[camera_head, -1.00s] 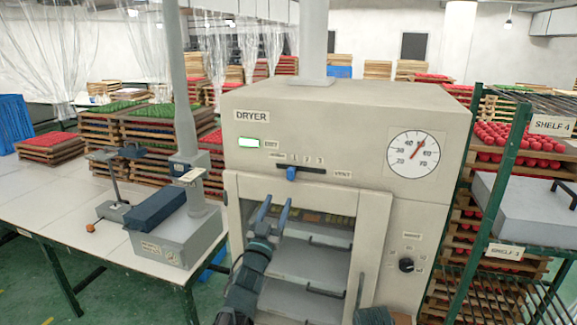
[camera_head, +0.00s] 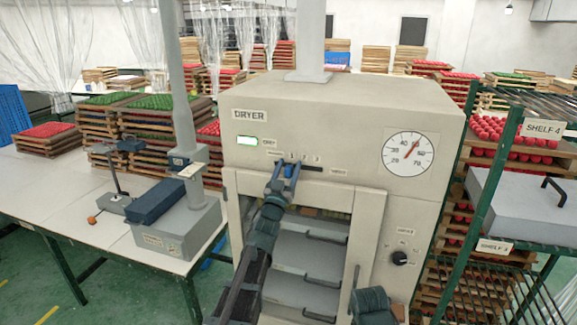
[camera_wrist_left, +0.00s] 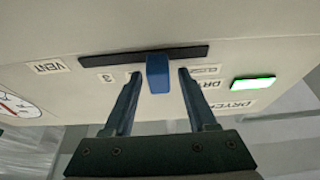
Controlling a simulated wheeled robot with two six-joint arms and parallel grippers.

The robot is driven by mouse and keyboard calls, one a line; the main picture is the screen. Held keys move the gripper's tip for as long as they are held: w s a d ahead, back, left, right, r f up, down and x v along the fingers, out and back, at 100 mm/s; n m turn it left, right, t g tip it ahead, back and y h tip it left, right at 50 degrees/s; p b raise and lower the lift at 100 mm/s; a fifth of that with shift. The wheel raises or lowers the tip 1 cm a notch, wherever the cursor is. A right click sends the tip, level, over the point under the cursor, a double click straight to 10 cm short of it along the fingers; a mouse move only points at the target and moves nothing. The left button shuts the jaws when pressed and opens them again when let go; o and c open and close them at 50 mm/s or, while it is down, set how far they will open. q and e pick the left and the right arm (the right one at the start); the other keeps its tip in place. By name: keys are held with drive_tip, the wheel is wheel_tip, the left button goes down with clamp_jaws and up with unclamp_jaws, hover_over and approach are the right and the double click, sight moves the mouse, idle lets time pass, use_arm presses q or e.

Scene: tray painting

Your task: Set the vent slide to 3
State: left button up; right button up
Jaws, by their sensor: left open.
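The vent slide is a dark horizontal slot with a blue knob (camera_head: 288,170) on the dryer's front (camera_head: 350,120). The knob stands near mark 1, at the slot's left part in the head view. In the left wrist view, which is turned over, the blue knob (camera_wrist_left: 158,72) sits between the two fingers, with a gap on each side. My left gripper (camera_head: 286,166) is open around the knob; its fingertips (camera_wrist_left: 159,77) reach close to the panel. The label 3 (camera_wrist_left: 107,77) shows left of the knob there; the other numbers are partly hidden.
A dial gauge (camera_head: 408,154) and a lower rotary knob (camera_head: 399,258) are on the dryer's right side. Below the slot is the open bay with trays (camera_head: 308,250). A table (camera_head: 60,190) with a grey stand is at left, a green rack (camera_head: 493,190) at right.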

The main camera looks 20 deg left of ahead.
use_arm(q)
clamp_jaws()
idle(0.3)
idle(1.2)
